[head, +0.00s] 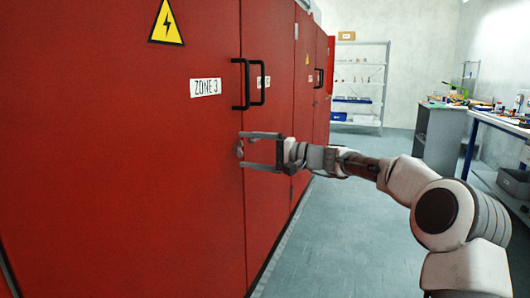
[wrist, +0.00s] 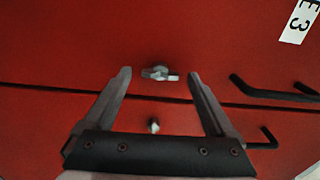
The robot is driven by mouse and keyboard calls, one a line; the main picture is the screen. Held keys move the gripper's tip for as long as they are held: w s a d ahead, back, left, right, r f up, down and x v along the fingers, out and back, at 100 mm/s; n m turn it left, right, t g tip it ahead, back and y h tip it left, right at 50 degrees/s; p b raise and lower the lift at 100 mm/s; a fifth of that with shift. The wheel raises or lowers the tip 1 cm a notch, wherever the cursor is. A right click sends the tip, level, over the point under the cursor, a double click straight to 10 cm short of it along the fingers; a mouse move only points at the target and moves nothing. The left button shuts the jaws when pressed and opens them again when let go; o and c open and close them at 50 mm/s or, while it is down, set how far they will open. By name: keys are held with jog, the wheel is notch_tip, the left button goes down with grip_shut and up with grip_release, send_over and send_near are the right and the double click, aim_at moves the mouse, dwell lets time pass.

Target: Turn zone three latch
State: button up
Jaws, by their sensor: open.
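The zone three latch (head: 239,149) is a small grey turn piece on the red door, below the ZONE 3 label (head: 206,87) and its black handle. In the wrist view the latch (wrist: 160,73) lies between my two fingertips in the picture, its longer side running across. My gripper (head: 243,150) is open, with one finger above and one below the latch in the head view. I see no finger touching the latch, and the depth gap is hard to judge. My gripper also shows in the wrist view (wrist: 159,74).
Black handles (head: 241,84) stick out above the latches. A shelf (head: 359,85) and workbench (head: 497,124) stand farther back. The grey floor (head: 335,230) beside the cabinets is clear.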

jog(key=p+v, duration=0.3)
jog(key=v, duration=1.4)
jog(key=shift+p, duration=0.3)
jog(key=shift+d, duration=0.1)
